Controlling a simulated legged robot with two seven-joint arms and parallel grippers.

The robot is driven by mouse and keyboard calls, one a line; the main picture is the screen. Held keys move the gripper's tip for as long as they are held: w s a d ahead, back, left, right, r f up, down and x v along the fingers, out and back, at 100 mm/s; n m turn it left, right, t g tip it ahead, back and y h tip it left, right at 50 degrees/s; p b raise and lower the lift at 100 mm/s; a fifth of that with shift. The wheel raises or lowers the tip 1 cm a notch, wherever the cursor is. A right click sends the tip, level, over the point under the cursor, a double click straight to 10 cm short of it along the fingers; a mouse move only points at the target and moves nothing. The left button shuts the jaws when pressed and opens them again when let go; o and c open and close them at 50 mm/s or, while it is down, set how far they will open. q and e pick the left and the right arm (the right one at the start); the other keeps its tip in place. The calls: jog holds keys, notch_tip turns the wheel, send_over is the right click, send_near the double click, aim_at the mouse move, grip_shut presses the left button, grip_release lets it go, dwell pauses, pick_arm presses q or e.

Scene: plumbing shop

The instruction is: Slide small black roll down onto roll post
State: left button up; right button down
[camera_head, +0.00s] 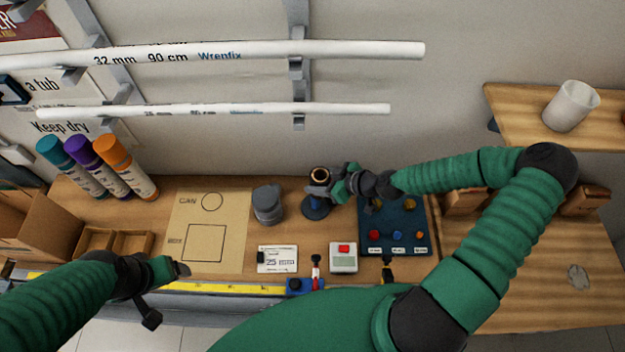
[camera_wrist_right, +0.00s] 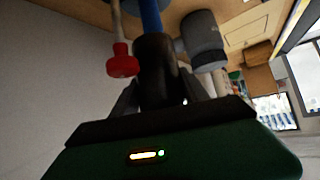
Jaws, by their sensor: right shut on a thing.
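The small black roll (camera_head: 319,177), with a tan core, is at the top of the blue roll post (camera_head: 315,203), which stands on a round dark base. My right gripper (camera_head: 332,185) is shut on the roll from the right side. In the right wrist view the black roll (camera_wrist_right: 165,70) sits between the fingers, and the blue post (camera_wrist_right: 151,16) shows beyond it. The roll is roughly in line with the post; I cannot tell whether it is around the post's tip or just above it. My left gripper (camera_head: 182,269) is over the bench's front left, apparently empty; its jaw opening is unclear.
A grey can (camera_head: 267,204) stands close left of the post. A dark blue panel with knobs (camera_head: 396,240) lies to the right. White pipes (camera_head: 240,50) hang behind. A red knob (camera_wrist_right: 122,64) shows near the roll.

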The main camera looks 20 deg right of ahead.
jog(key=shift+w+d+f, duration=0.25)
jog(key=shift+w+d, duration=0.1)
jog(key=shift+d, duration=0.15)
jog(key=a, duration=0.3)
jog(key=shift+w+a+r, duration=0.15)
jog(key=shift+w+r, duration=0.05)
jog(key=shift+r, duration=0.05)
jog(key=shift+s+a+r, duration=0.1)
jog(key=shift+s, duration=0.05)
jog(key=shift+s+d, duration=0.4)
jog(key=shift+d, duration=0.3)
jog(key=shift+w+d+f, duration=0.1)
jog(key=shift+d+f, duration=0.1)
jog(key=shift+d, duration=0.45)
jog(key=shift+a+r, duration=0.1)
jog(key=shift+a, duration=0.75)
pick_arm(q)
jog(key=shift+w+a+f, duration=0.1)
jog(key=shift+w+a, duration=0.3)
jog(key=shift+a, duration=0.3)
jog(key=shift+d, duration=0.25)
pick_arm(e)
jog(key=shift+d, duration=0.3)
